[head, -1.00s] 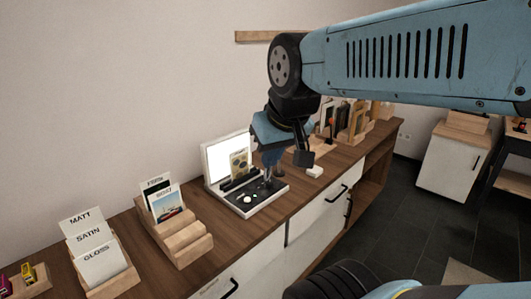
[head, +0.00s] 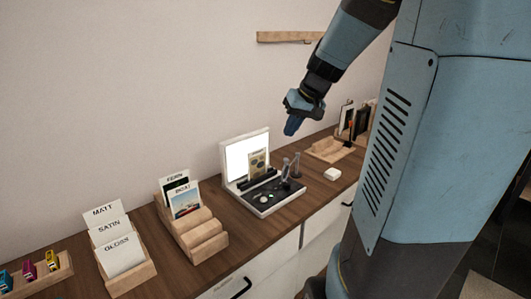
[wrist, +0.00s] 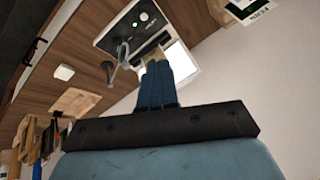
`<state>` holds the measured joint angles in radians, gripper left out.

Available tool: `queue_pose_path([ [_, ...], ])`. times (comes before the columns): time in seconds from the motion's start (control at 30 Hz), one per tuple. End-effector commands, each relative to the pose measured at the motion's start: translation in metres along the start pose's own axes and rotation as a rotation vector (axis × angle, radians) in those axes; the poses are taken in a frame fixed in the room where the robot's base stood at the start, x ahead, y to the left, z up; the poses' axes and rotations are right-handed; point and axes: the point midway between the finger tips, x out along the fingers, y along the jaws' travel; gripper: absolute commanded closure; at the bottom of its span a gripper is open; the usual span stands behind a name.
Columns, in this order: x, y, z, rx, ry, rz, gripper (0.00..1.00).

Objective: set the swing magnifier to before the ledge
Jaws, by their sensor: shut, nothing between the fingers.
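A small viewing stand has a dark-topped base with a white rim (head: 262,209), a bright lit panel (head: 238,160) and a dark ledge (head: 258,181) with a picture card (head: 258,163) on it. The swing magnifier (head: 285,172) shows as slim grey upright parts at the right end of the base; its lens is hard to make out. In the wrist view the magnifier (wrist: 122,52) is a grey curved shape by the base. My gripper (head: 291,128) is shut and empty, above and apart from the stand. Its blue fingers (wrist: 158,82) cover part of the stand in the wrist view.
A small white block (head: 332,174) lies right of the stand. A wooden card rack (head: 200,238) and paper sample holder (head: 128,275) stand left. A wooden tray (head: 328,150) lies behind right. A wall shelf (head: 290,37) is above. Counter front is clear.

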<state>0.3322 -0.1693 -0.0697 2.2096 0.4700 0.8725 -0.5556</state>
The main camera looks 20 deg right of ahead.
Motion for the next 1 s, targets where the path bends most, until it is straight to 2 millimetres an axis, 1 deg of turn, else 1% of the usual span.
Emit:
queue_pose_path([
  [0.03, 0.009, 0.017, -0.011, 0.022, 0.000, -0.010, 1.00],
  [0.17, 0.027, 0.058, -0.036, 0.060, 0.016, -0.038, 1.00],
  [0.2, 0.033, 0.072, -0.043, 0.071, 0.021, -0.045, 1.00],
  [0.3, 0.048, 0.105, -0.057, 0.097, 0.038, -0.060, 1.00],
  [0.4, 0.060, 0.136, -0.067, 0.120, 0.057, -0.070, 1.00],
  [0.5, 0.069, 0.159, -0.073, 0.134, 0.071, -0.075, 1.00],
  [0.6, 0.075, 0.174, -0.076, 0.143, 0.082, -0.078, 1.00],
  [0.7, 0.079, 0.180, -0.078, 0.146, 0.087, -0.079, 1.00],
  [0.87, 0.091, 0.181, -0.079, 0.147, 0.087, -0.081, 1.00],
  [1.0, 0.112, 0.179, -0.081, 0.148, 0.085, -0.081, 1.00],
])
